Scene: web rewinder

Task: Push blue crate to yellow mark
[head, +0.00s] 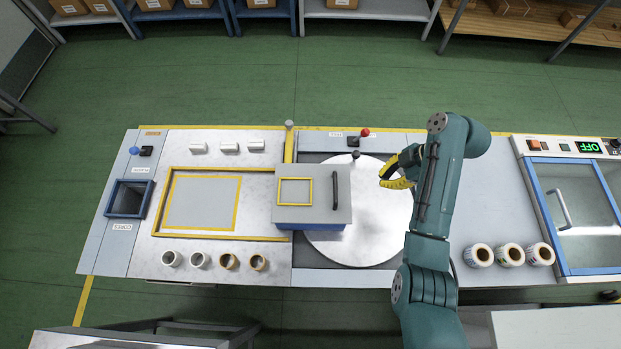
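The blue crate (312,213) is a box with blue sides and a grey top that carries a small yellow square outline and a black handle. It sits left of centre, across the seam between the left plate and the round pale disc (360,245). A yellow outlined rectangle (239,204), which looks like the yellow mark, lies on the plate to its left. My gripper (382,176), with yellow fingertips, is over the disc to the right of the crate, apart from it and pointing left. Nothing shows between its fingers; whether they are fully shut is unclear.
Several small rolls (214,261) line the front left edge, and three label rolls (509,255) stand at the right. White cylinders (229,147) lie along the back. A blue-framed glass cover (583,210) is far right.

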